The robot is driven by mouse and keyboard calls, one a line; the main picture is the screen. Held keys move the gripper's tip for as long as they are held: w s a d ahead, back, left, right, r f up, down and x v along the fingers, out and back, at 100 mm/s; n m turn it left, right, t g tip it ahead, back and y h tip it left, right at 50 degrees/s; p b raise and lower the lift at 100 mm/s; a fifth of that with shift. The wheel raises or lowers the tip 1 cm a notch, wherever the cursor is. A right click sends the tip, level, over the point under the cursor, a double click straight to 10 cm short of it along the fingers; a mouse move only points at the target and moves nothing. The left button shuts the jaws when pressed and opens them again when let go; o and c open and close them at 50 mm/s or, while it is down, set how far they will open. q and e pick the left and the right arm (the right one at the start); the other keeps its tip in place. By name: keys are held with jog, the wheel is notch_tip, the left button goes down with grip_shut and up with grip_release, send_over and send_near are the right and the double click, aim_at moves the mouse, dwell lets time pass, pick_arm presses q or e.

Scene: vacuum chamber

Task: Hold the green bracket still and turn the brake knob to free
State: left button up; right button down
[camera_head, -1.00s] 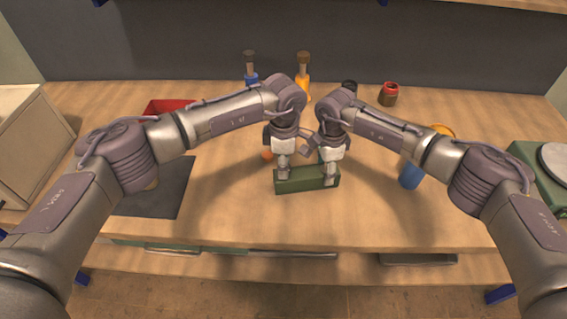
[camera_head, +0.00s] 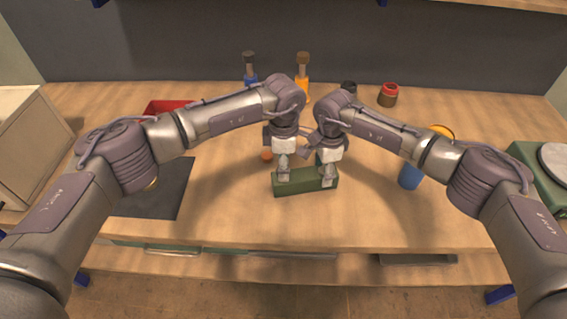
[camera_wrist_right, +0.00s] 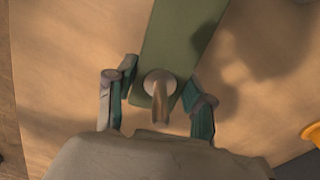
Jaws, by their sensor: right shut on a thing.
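The green bracket (camera_head: 305,187) lies near the front middle of the wooden bench, below both my grippers. My right gripper (camera_head: 328,182) is at its right end. In the right wrist view, that gripper (camera_wrist_right: 160,100) is shut on the green bracket (camera_wrist_right: 180,40), with a teal-padded finger along each side. A grey metal knob-like part (camera_wrist_right: 158,88) stands on the bracket between the fingers; I cannot tell whether it is the brake knob. My left gripper (camera_head: 283,176) is down at the bracket's left end. Its fingertips are too small to show whether it is open or what it touches.
A small orange piece (camera_head: 266,155) lies left of the left gripper. A blue cylinder (camera_head: 410,176) stands to the right. A dark mat (camera_head: 172,195) and red tray (camera_head: 165,105) are at left. A red-topped dark jar (camera_head: 388,95) is at the back. The bench front is clear.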

jog(key=shift+f, duration=0.1)
jog(key=shift+w+d, duration=0.1)
jog(key=shift+d, duration=0.05)
pick_arm(q)
notch_tip(320, 180, up, 12)
dwell(0.4)
jog(key=shift+s+f, duration=0.1)
jog(key=shift+s, duration=0.05)
jog(key=s+a+f+n+h, duration=0.1)
jog(key=a+h, duration=0.3)
jog(key=a, duration=0.1)
jog(key=shift+t, duration=0.3)
jog(key=x, duration=1.1)
jog(key=shift+s+d+f, duration=0.2)
jog(key=shift+d+f, duration=0.1)
